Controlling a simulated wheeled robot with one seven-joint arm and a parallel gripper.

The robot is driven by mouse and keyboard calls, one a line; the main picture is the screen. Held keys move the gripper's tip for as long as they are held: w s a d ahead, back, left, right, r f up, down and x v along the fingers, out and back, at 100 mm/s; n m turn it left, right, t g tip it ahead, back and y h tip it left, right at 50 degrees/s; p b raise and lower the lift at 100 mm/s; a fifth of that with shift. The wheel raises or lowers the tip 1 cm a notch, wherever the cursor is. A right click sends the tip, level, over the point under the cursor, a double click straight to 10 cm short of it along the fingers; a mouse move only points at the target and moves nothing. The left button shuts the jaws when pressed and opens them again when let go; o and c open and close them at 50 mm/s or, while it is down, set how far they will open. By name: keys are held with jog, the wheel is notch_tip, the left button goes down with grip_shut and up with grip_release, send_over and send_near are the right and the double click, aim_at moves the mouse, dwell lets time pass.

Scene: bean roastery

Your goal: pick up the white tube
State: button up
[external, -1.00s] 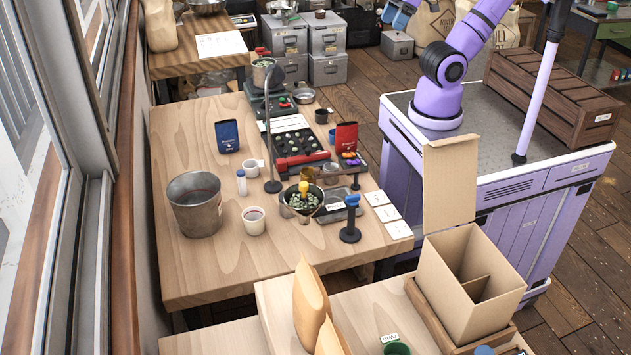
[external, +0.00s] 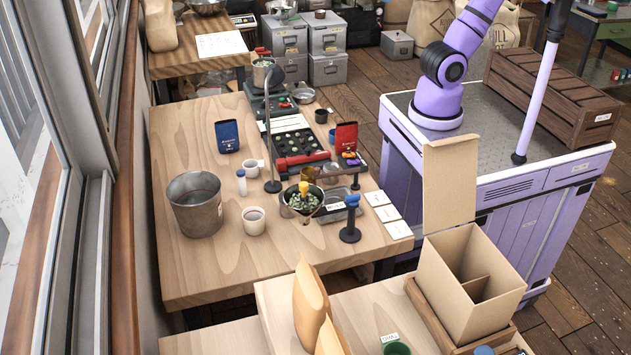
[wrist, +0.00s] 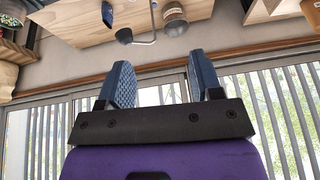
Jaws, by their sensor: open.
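In the external view the gripper is out of frame, above the top edge. I cannot pick out the tube in the wrist view.
A metal bucket (external: 195,208), a white cup (external: 254,221), a mug (external: 249,166) and a thin desk lamp (external: 268,140) stand around the tube. The table's front left is clear.

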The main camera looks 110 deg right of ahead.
jog(key=w+d+r+g, duration=0.15)
jog(key=w+r, duration=0.25)
jog(key=w, duration=0.6)
jog(key=m+g, duration=0.2)
jog(key=g, duration=0.1)
send_over(242, 180)
jog(key=d, duration=0.2)
notch_tip(242, 180, down, 8)
jog(key=f, duration=4.5)
jog(key=shift+a+f, duration=0.15)
jog(key=shift+a, duration=0.05)
notch_tip(242, 180, down, 11)
jog(key=shift+s+a+r, duration=0.1)
jog(key=shift+r, duration=0.05)
jog(key=c, duration=0.9)
jog(key=shift+c, duration=0.2)
jog(key=shift+r, duration=0.15)
